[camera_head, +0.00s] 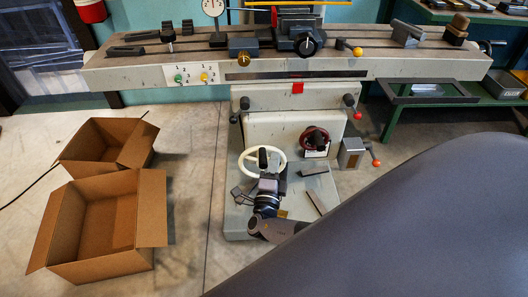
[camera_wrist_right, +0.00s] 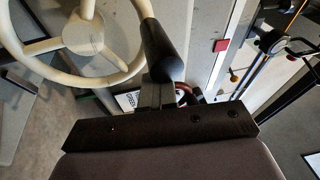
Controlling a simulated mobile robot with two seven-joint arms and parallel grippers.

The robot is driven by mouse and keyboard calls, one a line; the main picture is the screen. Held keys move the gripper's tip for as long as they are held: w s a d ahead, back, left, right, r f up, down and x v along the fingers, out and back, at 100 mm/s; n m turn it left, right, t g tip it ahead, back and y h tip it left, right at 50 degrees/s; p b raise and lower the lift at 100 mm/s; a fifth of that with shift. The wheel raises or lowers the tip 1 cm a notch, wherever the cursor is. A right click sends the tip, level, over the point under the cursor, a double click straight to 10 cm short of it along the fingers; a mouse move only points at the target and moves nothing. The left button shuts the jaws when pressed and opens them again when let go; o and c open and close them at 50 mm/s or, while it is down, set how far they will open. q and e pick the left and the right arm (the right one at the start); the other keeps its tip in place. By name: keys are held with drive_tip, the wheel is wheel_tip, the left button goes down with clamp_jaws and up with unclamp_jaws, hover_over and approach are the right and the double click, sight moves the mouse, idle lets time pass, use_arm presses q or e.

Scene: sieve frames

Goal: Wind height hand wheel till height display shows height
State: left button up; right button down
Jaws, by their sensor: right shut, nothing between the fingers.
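A cream spoked hand wheel (camera_head: 244,168) stands at the front of the machine's base; its rim and hub also show in the wrist view (camera_wrist_right: 84,36). Its black handle (camera_wrist_right: 163,52) sticks up from the rim. My right gripper (camera_head: 270,180) is shut and empty, its fingers (camera_wrist_right: 155,94) close to the handle's end; I cannot tell whether they touch. A smaller dark red wheel (camera_head: 314,138) sits behind to the right, with a white plate (camera_head: 316,154) below it. My left gripper is out of view.
The machine's long table (camera_head: 120,66) spans the back, with a round dial (camera_head: 213,7) above it. Red-knobbed levers (camera_head: 357,114) stick out right of the wheels. Two open cardboard boxes (camera_head: 152,205) stand on the left floor. A large dark shape covers the lower right.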

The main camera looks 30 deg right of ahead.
sight(256, 162)
drive_tip(key=c, duration=1.8)
unclamp_jaws()
drive_tip(key=w+a+f+y, duration=0.1)
drive_tip(key=a+f+y, duration=0.2)
drive_tip(key=w+a+f+t+y+b, duration=0.1)
drive_tip(key=a+y, duration=0.1)
drive_tip(key=shift+w+f, duration=0.35)
drive_tip(key=shift+d+f+m, duration=0.15)
drive_tip(key=shift+f+m, duration=0.05)
drive_tip(key=shift+m, duration=0.3)
clamp_jaws()
drive_tip(key=shift+w+f+m+b, duration=0.2)
drive_tip(key=shift+m+b, duration=0.2)
drive_tip(key=shift+m, duration=0.3)
drive_tip(key=shift+s+d+r, duration=0.1)
drive_tip(key=shift+s+d, duration=0.05)
drive_tip(key=shift+d, duration=0.05)
drive_tip(key=o, duration=0.8)
unclamp_jaws()
drive_tip(key=shift+s+d, duration=0.15)
drive_tip(key=shift+d, duration=0.05)
